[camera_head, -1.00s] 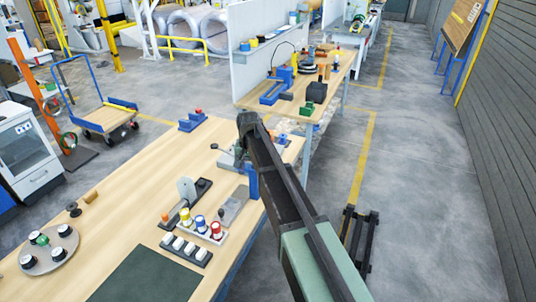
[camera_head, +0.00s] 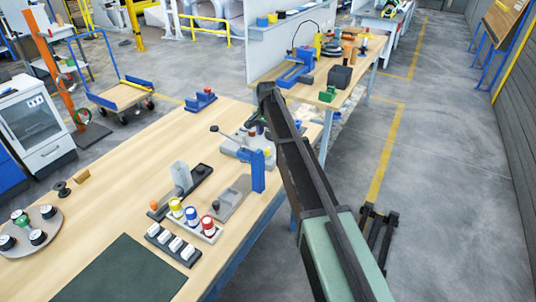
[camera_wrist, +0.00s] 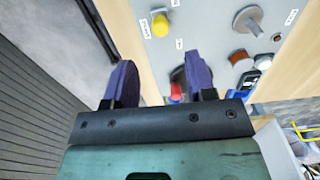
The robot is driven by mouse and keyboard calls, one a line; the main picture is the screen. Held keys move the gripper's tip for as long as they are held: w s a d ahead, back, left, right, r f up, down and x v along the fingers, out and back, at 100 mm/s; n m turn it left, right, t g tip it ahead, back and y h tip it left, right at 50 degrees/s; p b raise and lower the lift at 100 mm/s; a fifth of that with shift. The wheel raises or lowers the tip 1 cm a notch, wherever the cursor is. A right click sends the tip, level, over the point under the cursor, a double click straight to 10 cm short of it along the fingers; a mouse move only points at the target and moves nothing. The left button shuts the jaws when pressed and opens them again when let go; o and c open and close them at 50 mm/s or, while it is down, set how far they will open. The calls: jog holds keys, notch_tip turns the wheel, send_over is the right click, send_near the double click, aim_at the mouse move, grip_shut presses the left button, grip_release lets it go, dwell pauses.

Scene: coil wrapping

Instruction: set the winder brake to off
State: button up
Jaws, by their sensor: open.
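A grey control panel (camera_head: 240,150) sits at the right edge of the near wooden bench, with a black-balled lever (camera_head: 214,128) on its left. The wrist view shows the panel from above (camera_wrist: 215,40), with a yellow knob (camera_wrist: 160,24), a large grey knob (camera_wrist: 248,20) and a red-tipped control (camera_wrist: 176,92). Its small labels are too small to read, so I cannot tell which control is the winder brake. My gripper (camera_wrist: 160,75) is open over the panel; the red-tipped control shows between its fingers, close to the right one. I cannot tell whether they touch. In the head view my arm hides part of the panel.
A blue post (camera_head: 258,172) stands just in front of the panel. A second bench (camera_head: 330,85) stands behind. The floor (camera_head: 450,220) to the right is mostly clear.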

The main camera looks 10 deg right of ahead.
aim_at(267, 149)
notch_tip(267, 149, down, 10)
jog(key=b, duration=0.8)
jog(key=shift+r, duration=0.35)
grip_shut()
